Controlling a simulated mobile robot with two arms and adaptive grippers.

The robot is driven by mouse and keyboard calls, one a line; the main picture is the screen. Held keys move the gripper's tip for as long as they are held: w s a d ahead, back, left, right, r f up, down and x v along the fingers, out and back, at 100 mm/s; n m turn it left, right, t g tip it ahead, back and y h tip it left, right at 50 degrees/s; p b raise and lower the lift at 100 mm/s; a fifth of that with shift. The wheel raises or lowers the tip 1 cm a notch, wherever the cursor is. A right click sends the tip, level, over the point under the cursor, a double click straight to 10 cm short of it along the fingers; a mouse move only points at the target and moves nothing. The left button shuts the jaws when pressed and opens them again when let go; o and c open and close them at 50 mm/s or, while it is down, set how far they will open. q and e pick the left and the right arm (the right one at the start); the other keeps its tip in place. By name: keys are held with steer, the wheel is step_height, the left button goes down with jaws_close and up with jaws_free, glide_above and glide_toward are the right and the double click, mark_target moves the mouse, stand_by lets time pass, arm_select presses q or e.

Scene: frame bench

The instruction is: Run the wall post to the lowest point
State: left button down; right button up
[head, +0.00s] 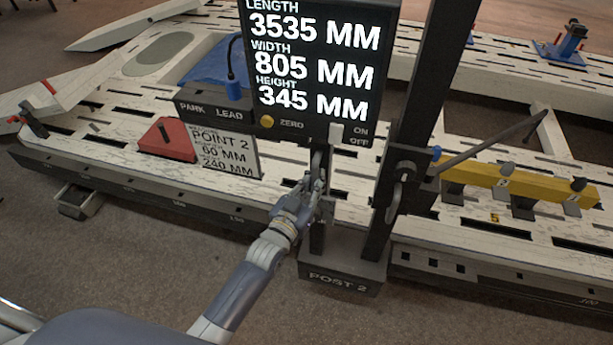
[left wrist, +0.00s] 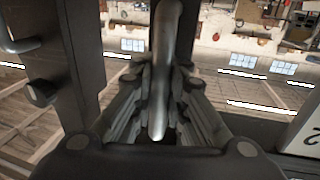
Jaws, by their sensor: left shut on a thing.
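A dark upright post (head: 418,95) stands on a base labelled POST 2 (head: 345,281) at the bench's front edge. A display (head: 312,65) on it reads length 3535 mm, width 805 mm, height 345 mm. My left gripper (head: 321,188) is at the post just below the display, shut on a grey metal handle. In the left wrist view the handle (left wrist: 165,70) runs upright between the fingers (left wrist: 158,105). The fingers hide part of the handle in the head view. My right gripper is not in view.
A sign (head: 226,152) reads Point 2, 60 mm and 240 mm. A red block (head: 167,139) lies left of it on the slotted white bench (head: 70,112). A yellow beam (head: 518,187) is to the right. Floor in front of the bench is clear except for my arm.

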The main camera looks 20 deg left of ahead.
arm_select(q)
steer(key=shift+s+d+f, duration=0.2)
steer(key=shift+d+f, duration=0.1)
steer(key=shift+f, duration=0.15)
steer(key=c, duration=1.9)
jaws_free()
steer(key=o, duration=0.3)
steer(key=shift+s+r, duration=0.1)
steer(key=shift+s, duration=0.05)
steer(key=shift+r, duration=0.25)
steer(key=v, duration=1.2)
steer(key=shift+s+f, duration=0.1)
steer(key=shift+f, duration=0.05)
